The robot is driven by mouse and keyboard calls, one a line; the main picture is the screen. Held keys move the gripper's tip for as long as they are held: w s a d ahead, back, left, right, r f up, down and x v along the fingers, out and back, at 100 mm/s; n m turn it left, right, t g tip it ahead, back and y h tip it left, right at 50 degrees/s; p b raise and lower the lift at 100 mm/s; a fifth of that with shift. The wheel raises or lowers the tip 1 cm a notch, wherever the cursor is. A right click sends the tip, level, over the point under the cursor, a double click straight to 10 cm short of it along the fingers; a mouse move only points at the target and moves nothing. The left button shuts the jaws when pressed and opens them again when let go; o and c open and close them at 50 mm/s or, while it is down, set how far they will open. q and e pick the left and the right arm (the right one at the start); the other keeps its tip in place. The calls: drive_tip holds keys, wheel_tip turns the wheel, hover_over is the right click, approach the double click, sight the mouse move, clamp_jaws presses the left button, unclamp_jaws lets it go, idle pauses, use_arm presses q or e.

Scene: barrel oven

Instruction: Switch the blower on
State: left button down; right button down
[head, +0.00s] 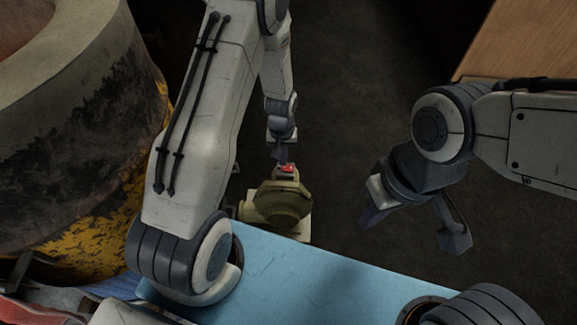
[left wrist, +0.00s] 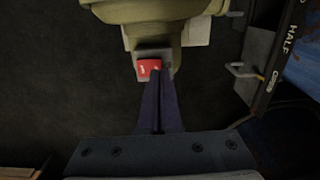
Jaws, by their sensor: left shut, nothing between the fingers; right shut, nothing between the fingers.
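The blower (head: 279,203) is an olive-green housing on a pale base, low on the dark floor in the middle of the head view. It also shows at the top of the left wrist view (left wrist: 165,12). A red switch (head: 287,169) sits on its top; in the left wrist view the red switch (left wrist: 145,68) shows small white marks. My left gripper (head: 281,160) is shut and empty, its tips at the switch and covering part of its right side in the wrist view (left wrist: 157,75). I cannot tell if they touch. My right gripper (head: 372,218) is shut and empty, away from the blower.
A large barrel-shaped oven (head: 75,120) with worn yellow and dark patches fills the left. A dark panel lettered "HALF" with a metal latch (left wrist: 245,72) is right of the blower in the wrist view. A wooden surface (head: 520,45) is at the upper right. Dark floor lies open between.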

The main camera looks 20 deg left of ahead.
use_arm(q)
drive_tip(key=shift+f+b, duration=0.5)
drive_tip(key=shift+f, duration=0.4)
idle(0.8)
drive_tip(key=shift+r, duration=0.1)
wheel_tip(320, 180, up, 7)
drive_tip(key=p, duration=0.7)
drive_tip(key=shift+d, duration=0.1)
idle(0.4)
